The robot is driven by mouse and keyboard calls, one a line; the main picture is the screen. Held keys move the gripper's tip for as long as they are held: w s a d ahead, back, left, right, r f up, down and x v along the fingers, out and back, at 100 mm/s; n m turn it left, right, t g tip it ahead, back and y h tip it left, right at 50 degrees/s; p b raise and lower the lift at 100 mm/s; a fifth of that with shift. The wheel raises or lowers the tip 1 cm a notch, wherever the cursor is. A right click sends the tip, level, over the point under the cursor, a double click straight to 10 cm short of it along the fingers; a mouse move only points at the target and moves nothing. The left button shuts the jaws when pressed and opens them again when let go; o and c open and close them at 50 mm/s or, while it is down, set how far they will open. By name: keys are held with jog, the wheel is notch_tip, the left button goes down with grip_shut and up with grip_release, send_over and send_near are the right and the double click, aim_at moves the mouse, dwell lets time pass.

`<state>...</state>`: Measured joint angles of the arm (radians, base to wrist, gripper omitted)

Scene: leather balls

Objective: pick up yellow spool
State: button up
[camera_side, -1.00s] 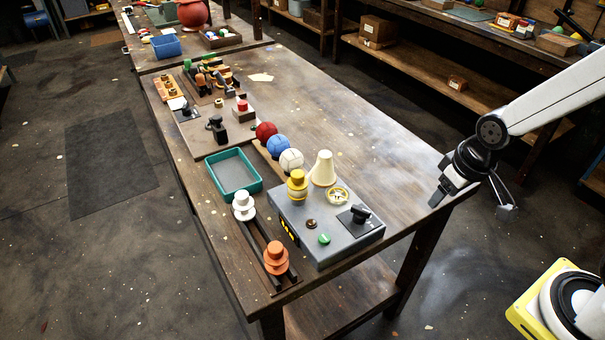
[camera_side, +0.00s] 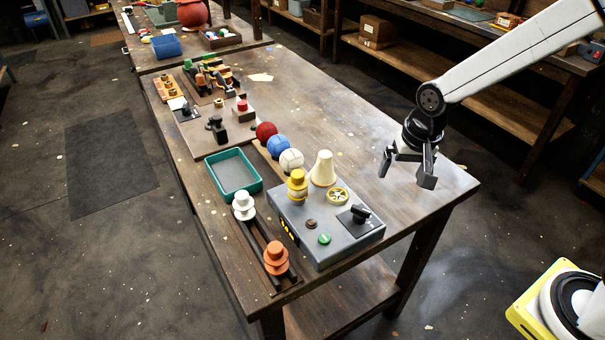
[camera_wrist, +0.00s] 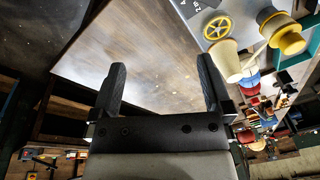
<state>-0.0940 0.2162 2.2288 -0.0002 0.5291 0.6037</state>
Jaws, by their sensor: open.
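The yellow spool (camera_side: 297,186) stands upright on the grey control box (camera_side: 335,243), at the box's far left corner. It also shows at the upper right of the wrist view (camera_wrist: 284,35). A cream cone (camera_side: 323,169) and a small yellow handwheel (camera_side: 338,196) are close to its right. My gripper (camera_side: 407,172) is open and empty in the air at the right of the table, well to the right of the spool. In the wrist view its two fingers (camera_wrist: 160,88) are wide apart with bare tabletop between them.
A white spool (camera_side: 243,205) and an orange spool (camera_side: 276,258) stand on a dark rail left of the box. A teal tray (camera_side: 259,188) lies beyond them. Red, blue and white balls (camera_side: 278,147) sit in a row behind the box. The table's right half is clear.

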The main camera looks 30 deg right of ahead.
jog(key=w+a+m+g, duration=0.1)
jog(key=w+a+m, duration=0.55)
jog(key=w, duration=0.25)
jog(key=m, duration=0.8)
send_over(297, 185)
jog(key=d, duration=0.2)
jog(key=shift+w+f+g, duration=0.4)
jog(key=shift+f, duration=0.4)
jog(key=shift+w+a+f+m, duration=0.1)
jog(key=shift+w+a+m, duration=0.1)
jog(key=shift+a+m, duration=0.25)
jog(key=shift+a+f, duration=0.15)
jog(key=shift+f, duration=3.75)
jog(key=c, duration=1.3)
jog(key=shift+o, duration=0.2)
jog(key=shift+r, duration=0.15)
